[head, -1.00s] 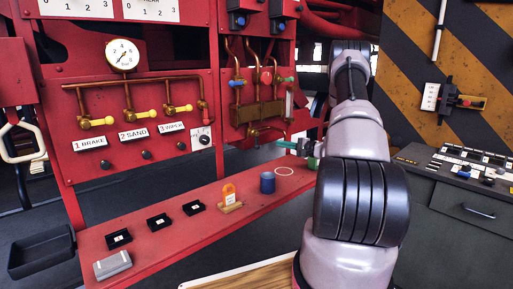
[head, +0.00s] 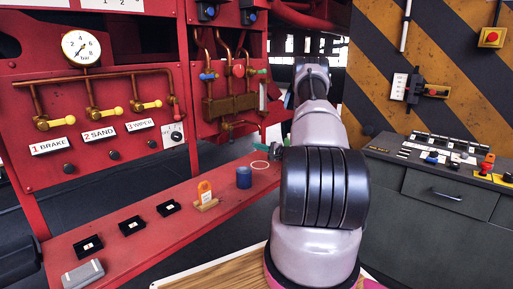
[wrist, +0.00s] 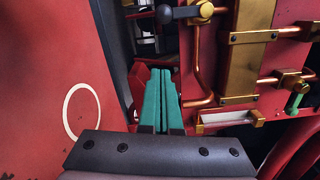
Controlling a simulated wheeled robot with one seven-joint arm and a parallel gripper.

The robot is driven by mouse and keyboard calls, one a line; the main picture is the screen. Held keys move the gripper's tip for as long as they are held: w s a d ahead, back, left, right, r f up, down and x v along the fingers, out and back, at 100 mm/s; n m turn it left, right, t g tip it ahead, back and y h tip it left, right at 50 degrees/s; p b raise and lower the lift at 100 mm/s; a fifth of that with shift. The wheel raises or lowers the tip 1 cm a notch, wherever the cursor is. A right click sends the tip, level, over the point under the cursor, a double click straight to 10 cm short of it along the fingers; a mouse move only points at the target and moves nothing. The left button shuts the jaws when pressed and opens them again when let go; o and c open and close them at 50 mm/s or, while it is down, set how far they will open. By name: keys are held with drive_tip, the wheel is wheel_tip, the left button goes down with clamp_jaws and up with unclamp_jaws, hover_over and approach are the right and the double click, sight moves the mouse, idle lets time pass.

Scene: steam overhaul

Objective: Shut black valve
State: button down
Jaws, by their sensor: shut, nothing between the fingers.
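The black valve (wrist: 180,13) shows at the top of the wrist view, a dark lever with a knobbed end reaching left from a brass body. In the head view it is too small to make out clearly on the low brass pipe. My gripper (wrist: 159,74) has teal fingers that lie together, shut and empty. Its tips are below the lever in the wrist view, apart from it. In the head view my gripper (head: 268,147) is partly hidden behind my arm, above the far end of the red bench, right of the low pipe.
A brass block (wrist: 247,50) and a green-handled valve (wrist: 296,100) are close to my gripper. A grey cabinet (head: 440,190) stands right.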

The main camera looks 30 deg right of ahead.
sight(231, 135)
drive_tip(key=w+a, duration=0.5)
drive_tip(key=a, duration=0.1)
drive_tip(key=shift+w+a+r, duration=0.3)
drive_tip(key=shift+w+r, duration=0.1)
drive_tip(key=shift+r, duration=0.05)
